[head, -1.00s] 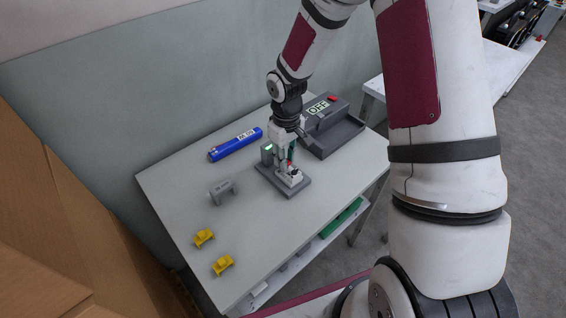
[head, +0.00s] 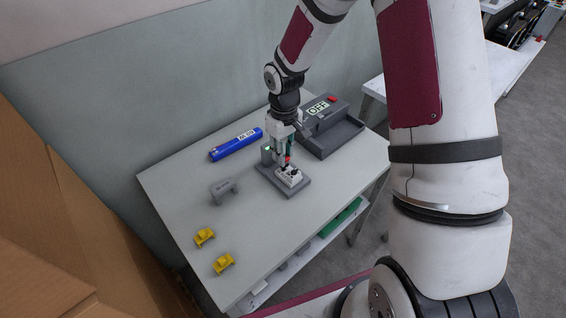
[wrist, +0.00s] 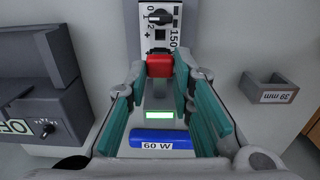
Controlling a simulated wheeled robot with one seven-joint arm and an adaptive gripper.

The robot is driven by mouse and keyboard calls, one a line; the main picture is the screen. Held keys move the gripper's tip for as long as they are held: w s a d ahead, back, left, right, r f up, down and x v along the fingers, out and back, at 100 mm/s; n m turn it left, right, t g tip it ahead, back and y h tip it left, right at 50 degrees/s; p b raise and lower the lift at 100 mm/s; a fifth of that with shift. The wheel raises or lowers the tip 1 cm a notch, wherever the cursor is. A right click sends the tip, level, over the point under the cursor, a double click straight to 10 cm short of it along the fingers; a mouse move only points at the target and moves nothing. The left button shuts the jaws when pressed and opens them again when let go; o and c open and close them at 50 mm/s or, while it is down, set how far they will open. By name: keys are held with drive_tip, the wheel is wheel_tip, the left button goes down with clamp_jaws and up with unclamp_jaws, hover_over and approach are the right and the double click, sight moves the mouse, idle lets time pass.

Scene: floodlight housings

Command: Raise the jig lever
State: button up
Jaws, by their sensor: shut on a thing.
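The jig (head: 296,188) is a grey base with an upright post, standing on the table below my gripper (head: 286,160). A white unit with a black knob (wrist: 159,17) and printed markings sits in it. The lever's red grip (wrist: 160,66) shows between my fingertips in the wrist view. My gripper (wrist: 160,72), with teal finger pads, is shut on this red grip. In the head view the red grip (head: 288,158) is partly covered by the fingers. A lit green display (wrist: 159,114) shows nearer the palm in the wrist view.
A blue tube (head: 236,145) lies behind the jig; its 60 W label shows in the wrist view. A grey device reading OFF (head: 335,140) stands to the right. A grey bracket (head: 223,188) and two yellow parts (head: 204,236) are at left.

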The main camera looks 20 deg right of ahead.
drive_tip(key=shift+w+a+r, duration=0.1)
drive_tip(key=shift+w+r, duration=0.05)
drive_tip(key=shift+r, duration=0.05)
drive_tip(key=shift+w+a+r, duration=0.1)
drive_tip(key=shift+w+r, duration=0.2)
drive_tip(key=shift+r, duration=0.05)
idle(0.5)
drive_tip(key=shift+w+a+r, duration=0.15)
drive_tip(key=shift+w+r, duration=0.2)
drive_tip(key=shift+w, duration=0.05)
idle(0.3)
drive_tip(key=shift+w+a+r, duration=0.2)
drive_tip(key=shift+w+r, duration=0.05)
drive_tip(key=shift+w, duration=0.3)
